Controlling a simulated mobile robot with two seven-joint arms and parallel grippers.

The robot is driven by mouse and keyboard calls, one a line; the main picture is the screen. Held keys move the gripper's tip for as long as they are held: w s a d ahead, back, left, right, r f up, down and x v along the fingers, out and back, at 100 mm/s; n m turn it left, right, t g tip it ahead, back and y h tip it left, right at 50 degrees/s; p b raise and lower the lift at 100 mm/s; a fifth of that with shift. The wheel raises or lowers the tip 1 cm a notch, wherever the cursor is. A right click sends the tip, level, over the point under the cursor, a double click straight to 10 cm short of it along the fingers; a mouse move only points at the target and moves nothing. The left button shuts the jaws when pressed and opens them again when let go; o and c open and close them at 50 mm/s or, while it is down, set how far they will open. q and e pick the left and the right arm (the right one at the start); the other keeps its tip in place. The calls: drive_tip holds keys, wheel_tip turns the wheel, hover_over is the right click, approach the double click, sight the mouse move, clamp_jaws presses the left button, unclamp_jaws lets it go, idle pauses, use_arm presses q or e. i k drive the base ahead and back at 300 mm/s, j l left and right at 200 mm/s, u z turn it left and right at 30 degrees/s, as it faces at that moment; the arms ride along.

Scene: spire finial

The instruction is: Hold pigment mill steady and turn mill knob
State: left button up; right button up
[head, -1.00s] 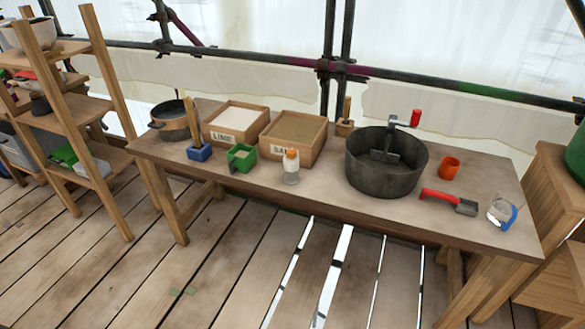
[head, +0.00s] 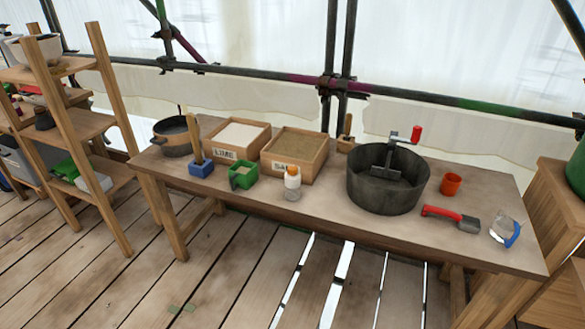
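A small jar (head: 292,184) with a clear lower body, a white upper part and an orange top (head: 292,170) stands upright near the table's front edge, left of the large dark tub. It looks most like the pigment mill with its knob, but I cannot tell for certain. Nothing touches it. The large dark round tub (head: 384,195) has a paddle inside and a crank with a red handle (head: 416,134) above its rim. Neither of my grippers shows in the head view.
Shelves (head: 75,125) stand left. The plank floor in front is clear.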

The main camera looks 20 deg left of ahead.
sight(291, 169)
drive_tip(key=i+j+z, duration=0.1)
drive_tip(key=j, duration=0.25)
drive_tip(key=i+j, duration=0.2)
drive_tip(key=j, duration=0.2)
drive_tip(key=i+j+z, duration=0.15)
drive_tip(key=j, duration=0.25)
drive_tip(key=i+j+z, duration=0.1)
drive_tip(key=j, duration=0.25)
